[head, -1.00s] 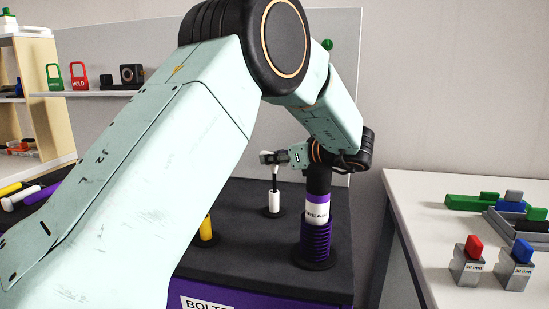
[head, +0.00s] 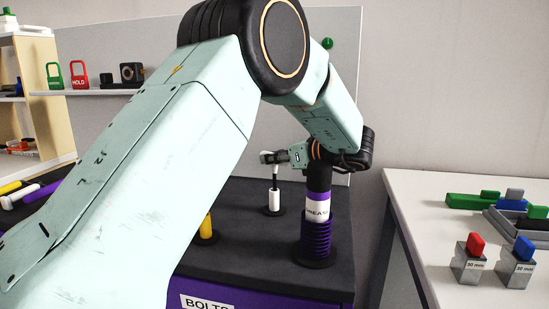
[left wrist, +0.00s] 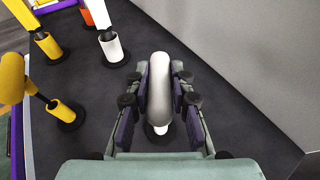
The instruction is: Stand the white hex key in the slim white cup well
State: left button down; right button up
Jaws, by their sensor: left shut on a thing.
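My left gripper (head: 272,157) is shut on the white hex key (left wrist: 160,88), whose pale rounded top lies between the two fingers in the left wrist view. In the head view the hex key (head: 275,171) hangs upright, with a dark shaft below its white top. The slim white cup well (head: 274,201) stands directly under it on a dark round base. The dark shaft meets the cup's mouth; I cannot tell how deep it is. In the left wrist view the cup (left wrist: 158,129) is mostly hidden behind the hex key. My right gripper is not in view.
A purple ribbed grease holder (head: 317,236) stands close right of the cup. A yellow cup (head: 206,226) stands left of it. Other cups with tools (left wrist: 112,47) show in the left wrist view. A grey panel (left wrist: 220,40) rises behind the dark bench top (head: 240,262).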

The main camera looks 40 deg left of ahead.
pick_arm(q)
jog(key=shift+f, duration=0.15)
dwell(0.4)
dwell(0.4)
jog(key=c, duration=1.1)
grip_release()
jog(key=v, duration=1.2)
